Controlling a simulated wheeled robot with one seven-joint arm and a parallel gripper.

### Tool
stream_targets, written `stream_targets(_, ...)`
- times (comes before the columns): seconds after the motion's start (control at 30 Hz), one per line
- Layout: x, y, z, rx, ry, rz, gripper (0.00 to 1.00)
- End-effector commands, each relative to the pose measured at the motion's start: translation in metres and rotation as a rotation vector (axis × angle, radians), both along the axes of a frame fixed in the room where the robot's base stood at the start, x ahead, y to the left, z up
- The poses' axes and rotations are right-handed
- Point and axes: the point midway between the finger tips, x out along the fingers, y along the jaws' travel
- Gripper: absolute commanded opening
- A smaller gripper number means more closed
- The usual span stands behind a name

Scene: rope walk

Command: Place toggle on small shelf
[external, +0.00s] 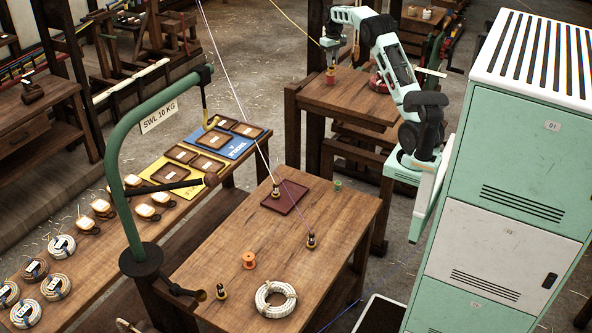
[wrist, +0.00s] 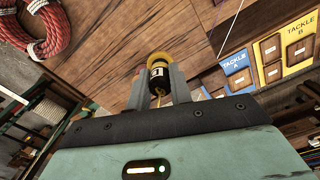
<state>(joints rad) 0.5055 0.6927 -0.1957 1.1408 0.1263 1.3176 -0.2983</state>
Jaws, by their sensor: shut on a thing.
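My gripper (external: 331,62) is at the back, over the left part of a small wooden stand (external: 345,100), fingers pointing down. In the wrist view my gripper (wrist: 161,88) is shut on the toggle (wrist: 157,78), a dark piece with a pale label and a yellow flared end away from my palm.
A red rope coil (external: 378,83) lies on the stand's right part; it also shows in the wrist view (wrist: 38,28). The front workbench (external: 200,265) holds similar dark-and-yellow pieces, an orange spool (external: 249,260) and a white rope coil (external: 275,301). A green crane post (external: 125,200) rises at left.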

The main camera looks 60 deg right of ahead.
Motion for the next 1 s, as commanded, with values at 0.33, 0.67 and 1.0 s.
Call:
stream_targets(0.33, 0.000, 0.002, -0.053, 0.003, 0.003, -0.002, 0.00)
stream_targets(0.67, 0.000, 0.002, -0.092, 0.002, 0.002, -0.001, 0.00)
stream_targets(1.0, 0.000, 0.002, -0.099, 0.001, 0.000, -0.002, 0.00)
